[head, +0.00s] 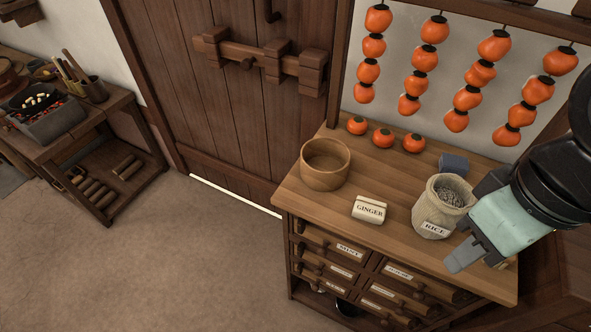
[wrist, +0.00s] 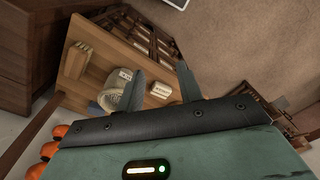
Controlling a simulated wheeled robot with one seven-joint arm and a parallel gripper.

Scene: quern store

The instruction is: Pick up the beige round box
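A light-brown round wooden box (head: 325,170), open at the top, stands upright at the left end of the wooden counter. It is the thing that best fits the beige round box; I cannot make it out in the wrist view. My gripper (head: 457,212) is at the counter's right end, apart from the round box. Its two fingers are spread, and the wrist view shows nothing held between them (wrist: 160,80).
A white block marked GINGER (head: 369,209) lies between the round box and the sack. Three orange persimmons (head: 383,138) sit along the counter's back. More persimmons hang in strings (head: 468,98) above. Labelled drawers (head: 340,262) are below. A side table (head: 115,105) stands far left; the floor between is clear.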

